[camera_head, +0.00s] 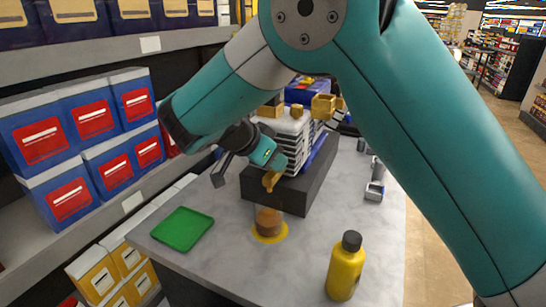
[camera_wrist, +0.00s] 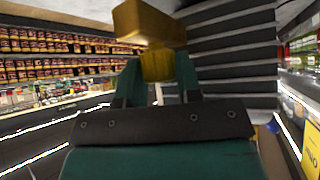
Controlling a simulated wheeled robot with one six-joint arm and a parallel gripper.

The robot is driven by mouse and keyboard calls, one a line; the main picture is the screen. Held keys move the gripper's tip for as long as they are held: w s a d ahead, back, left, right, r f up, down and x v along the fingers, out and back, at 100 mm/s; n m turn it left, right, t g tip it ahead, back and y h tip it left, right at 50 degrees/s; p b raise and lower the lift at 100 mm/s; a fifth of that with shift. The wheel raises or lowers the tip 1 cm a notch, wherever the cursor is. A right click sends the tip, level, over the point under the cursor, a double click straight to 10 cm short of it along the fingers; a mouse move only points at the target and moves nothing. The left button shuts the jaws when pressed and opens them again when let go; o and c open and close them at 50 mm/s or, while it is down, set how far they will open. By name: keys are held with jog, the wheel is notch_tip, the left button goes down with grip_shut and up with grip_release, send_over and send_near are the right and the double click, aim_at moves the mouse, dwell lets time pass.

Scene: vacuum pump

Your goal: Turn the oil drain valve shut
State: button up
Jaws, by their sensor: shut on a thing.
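The vacuum pump, with a pale ribbed body (camera_head: 290,145) on a dark block (camera_head: 315,180), stands on the grey table. The brass oil drain valve (camera_head: 271,180) projects from its near side. In the wrist view the valve's brass handle (camera_wrist: 150,22) is large and close, with its narrower part between my fingers. My gripper (camera_wrist: 158,82) is shut on it. In the head view my gripper (camera_head: 266,160) is at the valve, its fingertips hard to make out. A clear container with brown oil (camera_head: 269,222) stands below the valve on a yellow round mark.
A green tray (camera_head: 183,229) lies on the left of the table (camera_head: 225,262). A yellow bottle with a black cap (camera_head: 345,268) stands at the front right. Small grey metal parts (camera_head: 375,182) lie to the right of the pump. Shelves with blue boxes (camera_head: 40,137) line the left.

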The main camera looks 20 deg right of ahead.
dwell(0.5)
jog(key=o, duration=0.9)
jog(key=shift+o, duration=0.2)
jog(key=p+v, duration=0.9)
jog(key=v, duration=0.8)
jog(key=shift+r, duration=0.2)
jog(key=shift+w, duration=0.1)
